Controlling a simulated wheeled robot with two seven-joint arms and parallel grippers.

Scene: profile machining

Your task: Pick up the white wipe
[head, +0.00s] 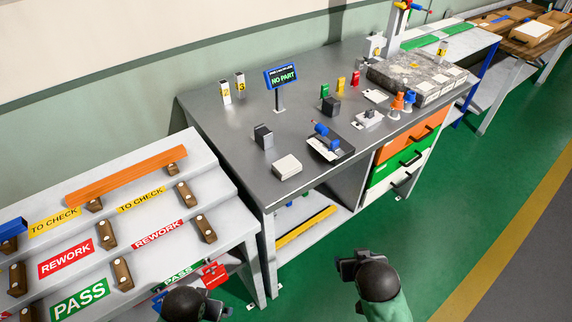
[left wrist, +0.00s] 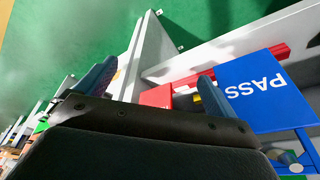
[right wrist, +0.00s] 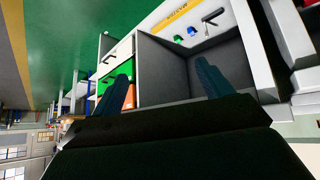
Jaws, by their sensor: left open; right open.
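A small white folded pad, which looks like the white wipe (head: 287,167), lies flat near the front left edge of the grey workbench (head: 235,135) in the head view. My left gripper (head: 228,309) is low in front of the sloped rack, below and to the left of the wipe. It is open, with nothing between its fingers in the left wrist view (left wrist: 155,85). My right gripper (head: 350,268) is in front of the bench, below and to the right of the wipe. It is open and empty in the right wrist view (right wrist: 161,85). Neither wrist view shows the wipe.
A black block (head: 263,137) and a blue tool on a dark base (head: 326,143) stand near the wipe. The rack (head: 215,165) with an orange bar (head: 128,177) is at left. Coloured drawers (head: 408,155) are under the bench's right side. Green floor (head: 440,220) is clear.

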